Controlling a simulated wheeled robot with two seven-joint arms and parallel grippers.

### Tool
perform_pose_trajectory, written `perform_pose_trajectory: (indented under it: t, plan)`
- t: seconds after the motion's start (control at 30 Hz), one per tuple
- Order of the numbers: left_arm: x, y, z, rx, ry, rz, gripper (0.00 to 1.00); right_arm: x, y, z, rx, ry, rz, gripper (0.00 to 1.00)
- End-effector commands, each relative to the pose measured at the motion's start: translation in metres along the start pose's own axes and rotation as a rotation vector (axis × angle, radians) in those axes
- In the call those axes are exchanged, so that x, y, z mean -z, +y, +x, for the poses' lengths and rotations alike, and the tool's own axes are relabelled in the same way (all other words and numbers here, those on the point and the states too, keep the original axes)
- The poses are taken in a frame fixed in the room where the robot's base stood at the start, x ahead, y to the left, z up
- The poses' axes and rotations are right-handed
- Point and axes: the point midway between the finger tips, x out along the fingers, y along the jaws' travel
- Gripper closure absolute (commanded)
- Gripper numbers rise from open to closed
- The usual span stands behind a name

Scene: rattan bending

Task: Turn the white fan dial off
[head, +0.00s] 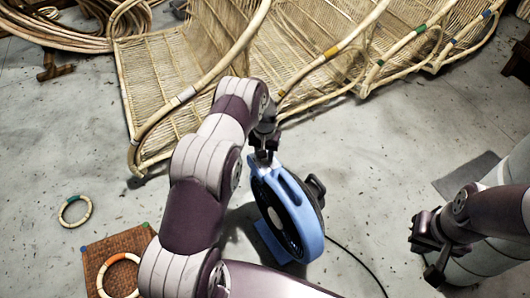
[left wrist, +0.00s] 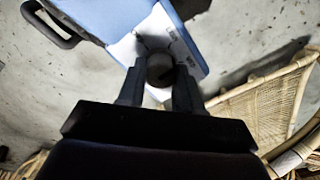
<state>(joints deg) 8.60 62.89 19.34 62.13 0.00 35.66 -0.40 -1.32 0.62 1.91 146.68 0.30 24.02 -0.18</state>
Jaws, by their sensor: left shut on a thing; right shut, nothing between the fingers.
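A blue fan (head: 308,228) with a dark round grille and a black handle stands on the floor in the middle of the head view. In the left wrist view its blue housing (left wrist: 112,14) carries a white panel (left wrist: 125,48). A dark, shadowed round dial (left wrist: 161,68) is on this panel, between the fingers. My left gripper (head: 264,157) is at the fan's top, and its fingers (left wrist: 160,78) are shut on the dial. My right gripper (head: 432,273) is shut and empty at the lower right, apart from the fan.
Rattan chairs (head: 190,65) line the back, and one frame (left wrist: 265,110) is near my left gripper. A rattan coil (head: 60,28) lies at the upper left. Rings lie at the lower left, one on a woven mat (head: 133,246). A black cable (head: 360,262) runs from the fan.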

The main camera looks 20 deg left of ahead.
Motion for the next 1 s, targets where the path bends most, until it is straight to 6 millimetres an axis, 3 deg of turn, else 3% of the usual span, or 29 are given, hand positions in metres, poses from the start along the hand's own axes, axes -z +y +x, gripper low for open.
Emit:
perform_pose_trajectory:
  t: [1.0]
  plan:
    - [-0.0001, -0.0023, -0.0012, -0.001, 0.002, -0.962, 0.96, 0.0006, 0.0000, -0.0057, 0.000, 0.000, 0.000, 1.00]
